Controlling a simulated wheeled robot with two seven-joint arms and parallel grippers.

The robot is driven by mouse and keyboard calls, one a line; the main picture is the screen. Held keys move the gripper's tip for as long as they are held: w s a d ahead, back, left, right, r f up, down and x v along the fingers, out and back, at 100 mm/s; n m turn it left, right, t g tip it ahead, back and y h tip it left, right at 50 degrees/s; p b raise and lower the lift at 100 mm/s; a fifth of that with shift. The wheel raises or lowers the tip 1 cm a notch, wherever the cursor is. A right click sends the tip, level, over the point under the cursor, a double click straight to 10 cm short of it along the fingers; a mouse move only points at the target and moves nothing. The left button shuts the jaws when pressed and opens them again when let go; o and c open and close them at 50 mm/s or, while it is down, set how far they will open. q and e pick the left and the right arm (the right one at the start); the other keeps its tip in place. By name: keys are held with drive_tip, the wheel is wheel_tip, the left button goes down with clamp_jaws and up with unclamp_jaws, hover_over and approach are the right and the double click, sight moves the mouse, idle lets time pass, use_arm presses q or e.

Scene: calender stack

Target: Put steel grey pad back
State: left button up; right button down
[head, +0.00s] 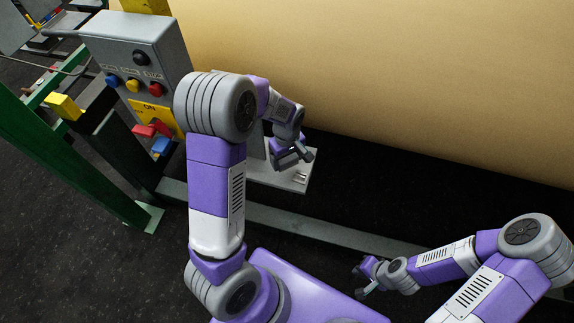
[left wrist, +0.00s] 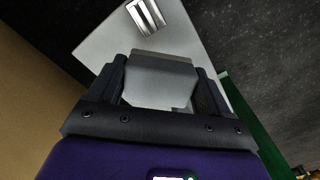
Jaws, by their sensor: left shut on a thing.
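The steel grey pad (left wrist: 160,82) is between the two dark fingers of my left gripper (left wrist: 164,88) in the left wrist view, and the gripper is shut on it. A light grey plate (left wrist: 98,46) with a slotted fitting (left wrist: 146,14) lies beyond the pad. I cannot tell whether the pad touches this plate. In the head view my left gripper (head: 291,157) is just above the plate (head: 268,179), left of its slotted end; the pad is hard to make out there. My right gripper (head: 364,281) is low at the right, away from the plate; its jaws are too small to judge.
A grey control box (head: 136,48) with a black knob and coloured buttons stands at the upper left. A large tan roll (head: 400,75) fills the back. Dark floor lies in front.

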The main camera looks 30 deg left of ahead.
sight(287, 164)
use_arm(q)
drive_tip(key=shift+f, duration=1.95)
drive_tip(key=shift+f+b, duration=0.1)
drive_tip(key=shift+b, duration=0.2)
drive_tip(key=shift+f, duration=0.15)
drive_tip(key=o, duration=0.9)
drive_tip(key=shift+o, duration=0.2)
drive_tip(key=shift+r, duration=0.45)
wheel_tip(287, 164, up, 12)
drive_tip(key=shift+f+p, duration=0.15)
drive_tip(key=shift+p, duration=0.75)
